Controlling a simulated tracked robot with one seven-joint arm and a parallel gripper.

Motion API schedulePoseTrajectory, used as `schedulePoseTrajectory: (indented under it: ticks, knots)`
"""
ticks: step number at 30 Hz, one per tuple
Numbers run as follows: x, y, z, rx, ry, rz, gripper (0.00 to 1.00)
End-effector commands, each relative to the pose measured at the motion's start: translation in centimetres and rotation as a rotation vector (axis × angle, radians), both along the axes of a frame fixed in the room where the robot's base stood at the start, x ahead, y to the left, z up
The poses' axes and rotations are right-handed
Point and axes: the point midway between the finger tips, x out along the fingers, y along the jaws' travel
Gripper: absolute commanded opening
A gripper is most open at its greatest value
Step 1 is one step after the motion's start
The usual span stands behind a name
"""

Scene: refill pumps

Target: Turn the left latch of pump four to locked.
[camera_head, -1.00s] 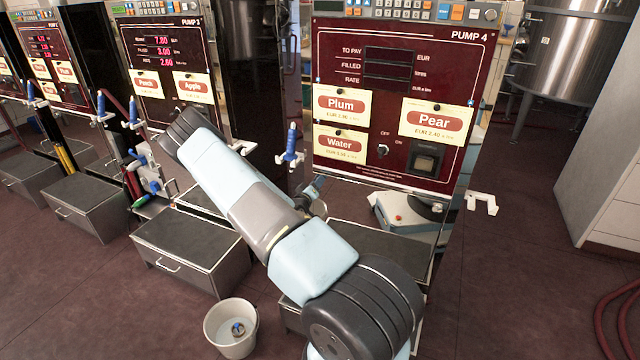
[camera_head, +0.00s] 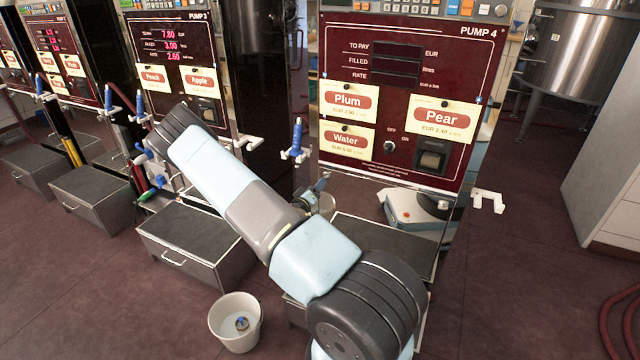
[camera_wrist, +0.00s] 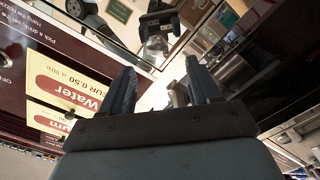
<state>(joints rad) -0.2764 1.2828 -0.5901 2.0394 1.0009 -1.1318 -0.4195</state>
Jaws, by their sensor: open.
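Pump four (camera_head: 400,170) stands right of centre in the head view, with a dark red panel and Plum, Water and Pear cards. Its lower front is mirror-like. My gripper (camera_head: 318,187) is low beside the pump's left edge, partly hidden by my arm. In the wrist view my gripper (camera_wrist: 162,85) is open, its two dark fingers apart. A small metallic piece (camera_wrist: 178,95) shows between the fingers, near the right one. I cannot tell whether it is the left latch or how it is turned. The Water card (camera_wrist: 75,92) is left of the fingers.
A blue nozzle (camera_head: 297,138) hangs in a white holder left of pump four. A white bracket (camera_head: 489,201) sticks out on the pump's right.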

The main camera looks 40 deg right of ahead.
Motion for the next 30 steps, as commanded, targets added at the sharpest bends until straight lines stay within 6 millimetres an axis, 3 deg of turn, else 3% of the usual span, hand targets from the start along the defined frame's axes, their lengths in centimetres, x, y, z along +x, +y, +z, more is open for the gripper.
schedulePoseTrajectory:
  ticks: [6, 13, 26, 30]
  knots:
    - [-2.1, 3.9, -0.1, 0.002, 0.000, 0.002, 0.62]
    - [-3.6, 6.5, -0.1, 0.002, 0.001, 0.003, 0.62]
    - [-4.1, 7.3, -0.1, 0.002, 0.000, 0.001, 0.62]
    - [-4.0, 7.4, 0.0, 0.014, -0.001, 0.000, 0.49]
